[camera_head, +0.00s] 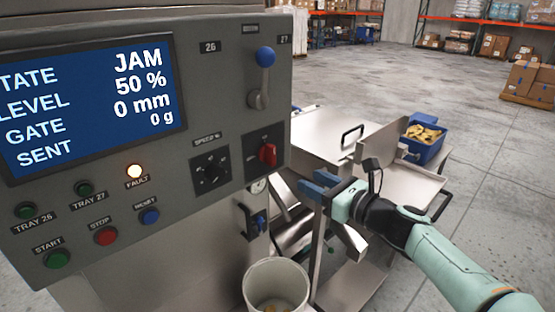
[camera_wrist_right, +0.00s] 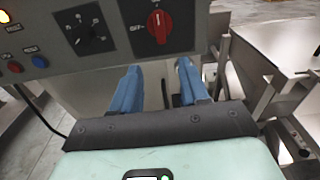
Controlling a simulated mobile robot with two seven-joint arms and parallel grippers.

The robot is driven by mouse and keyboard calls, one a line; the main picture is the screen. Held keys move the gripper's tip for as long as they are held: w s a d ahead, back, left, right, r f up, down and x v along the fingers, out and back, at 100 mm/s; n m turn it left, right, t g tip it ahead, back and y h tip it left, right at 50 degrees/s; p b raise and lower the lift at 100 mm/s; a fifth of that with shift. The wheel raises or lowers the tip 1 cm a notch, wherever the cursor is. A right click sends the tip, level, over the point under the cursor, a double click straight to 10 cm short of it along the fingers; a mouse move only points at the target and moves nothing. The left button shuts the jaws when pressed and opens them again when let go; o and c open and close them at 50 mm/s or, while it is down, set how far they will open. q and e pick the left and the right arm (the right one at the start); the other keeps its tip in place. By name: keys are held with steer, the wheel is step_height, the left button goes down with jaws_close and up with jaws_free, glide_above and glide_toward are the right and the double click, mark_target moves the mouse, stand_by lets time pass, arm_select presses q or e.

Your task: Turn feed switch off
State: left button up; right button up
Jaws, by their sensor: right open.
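The red rotary switch (camera_head: 267,154) sits on a black plate at the lower right of the grey control panel (camera_head: 215,100). In the right wrist view the red switch (camera_wrist_right: 159,25) stands upright, its white mark at the top, with a label that seems to read OFF at its left. My right gripper (camera_head: 313,183) is open and empty, below and to the right of the switch, apart from it. Its two blue fingers (camera_wrist_right: 159,70) point toward the machine just below the panel's lower edge. My left gripper is not in view.
The screen (camera_head: 90,100) reads JAM, and the fault lamp (camera_head: 134,171) is lit. Below are a white bucket (camera_head: 275,285) and a blue-handled valve (camera_head: 260,222). Metal trays (camera_head: 325,140) stand right.

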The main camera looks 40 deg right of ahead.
mark_target(274, 152)
steer(key=shift+t, duration=0.3)
steer(key=w, duration=0.4)
steer(key=w+r+p, duration=0.1)
steer(key=w, duration=0.3)
steer(key=w+r+p, duration=0.1)
steer(key=w, duration=0.3)
steer(key=shift+w+a+r, duration=0.1)
steer(key=shift+w+a, duration=0.2)
steer(key=shift+a, duration=0.1)
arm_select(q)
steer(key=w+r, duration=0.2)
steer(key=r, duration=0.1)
arm_select(e)
jaws_close()
